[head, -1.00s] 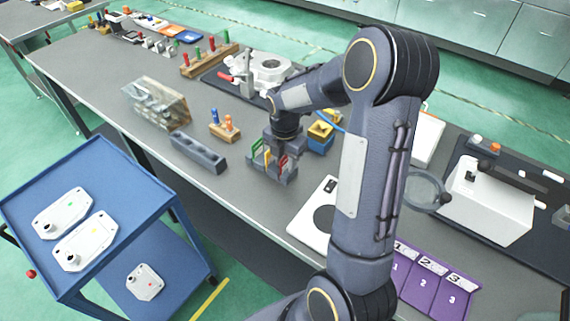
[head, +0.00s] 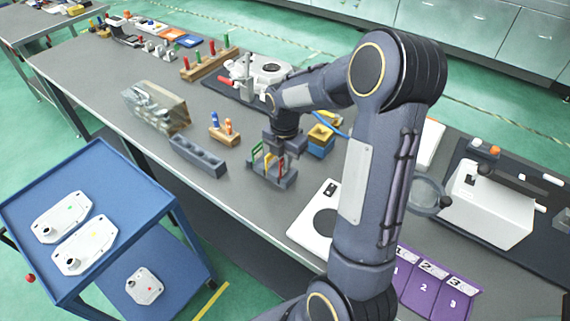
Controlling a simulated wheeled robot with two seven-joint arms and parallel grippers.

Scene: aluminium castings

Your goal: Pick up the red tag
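The red tag (head: 282,167) stands upright in a small grey slotted rack (head: 262,178) on the workbench, at the rack's right end. A green tag (head: 257,152) and a yellow tag (head: 267,160) stand in the same rack to its left. My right gripper (head: 287,150) points down just above and behind the rack, close to the red tag. Its fingers are small and dark, so I cannot tell their opening or whether they touch the tag. My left gripper is not in view.
A grey block with holes (head: 198,158) and a wooden stand with blue and orange pieces (head: 224,138) lie left of the rack. A blue and yellow bin (head: 320,142) stands behind right. A white scale-like device (head: 308,222) lies right. A blue cart (head: 120,180) stands front left.

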